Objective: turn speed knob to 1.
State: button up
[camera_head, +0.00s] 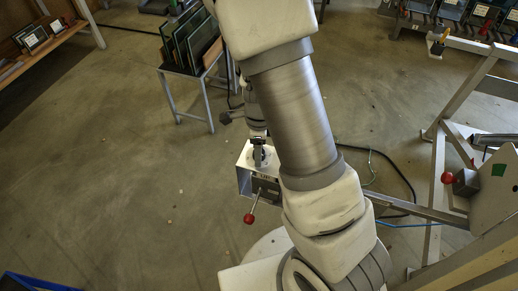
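A grey control box (244,182) stands just left of my arm, near the middle of the view. A lever with a red ball end (249,219) sticks out from its front. My gripper (258,156) points down at the top of this box, and its fingers look small and dark. It is at or just above the box's top face; I cannot tell whether it touches. I cannot make out the speed knob or its marks; the gripper may cover it. Whether the fingers are open or closed is too small to see.
My arm fills the middle of the view. At right stands a grey metal frame (437,170) with another red ball knob (449,178). A rack of framed glass panes (190,42) is behind. A dark cable lies on the floor. The floor at left (110,150) is clear.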

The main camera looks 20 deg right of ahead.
grip_shut()
jog(key=shift+n, duration=0.3)
jog(key=n, duration=0.5)
jog(key=shift+p, duration=0.4)
jog(key=n, duration=0.6)
jog(key=shift+n, duration=0.3)
jog(key=n, duration=0.6)
jog(key=shift+b, duration=0.35)
jog(key=n, duration=0.5)
jog(key=shift+n, duration=0.5)
